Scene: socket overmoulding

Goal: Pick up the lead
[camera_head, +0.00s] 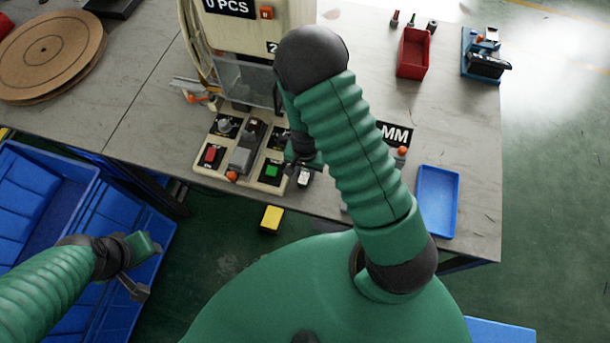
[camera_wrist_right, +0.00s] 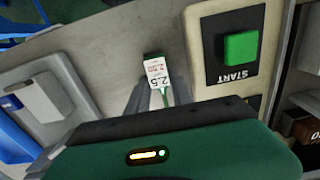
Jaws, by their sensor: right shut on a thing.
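The lead shows in the right wrist view as a white tag (camera_wrist_right: 154,73) with printed figures, a dark end above it and a thin green wire (camera_wrist_right: 164,97) below. My right gripper (camera_wrist_right: 153,97) is shut on the lead, with the wire between its fingers. In the head view the lead's pale end (camera_head: 304,179) shows just past my right gripper (camera_head: 300,168), near the table's front edge by the green button. The rest of the lead is hidden. My left gripper (camera_head: 138,285) hangs above the blue bins, away from the lead; its finger gap is unclear.
The machine (camera_head: 290,15) stands behind, with a control panel bearing a red button (camera_head: 211,155) and a green START button (camera_head: 271,171). A blue tray (camera_head: 437,201) lies at right. A red bin (camera_head: 412,55) stands farther back. Blue bins (camera_head: 40,205) fill the left.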

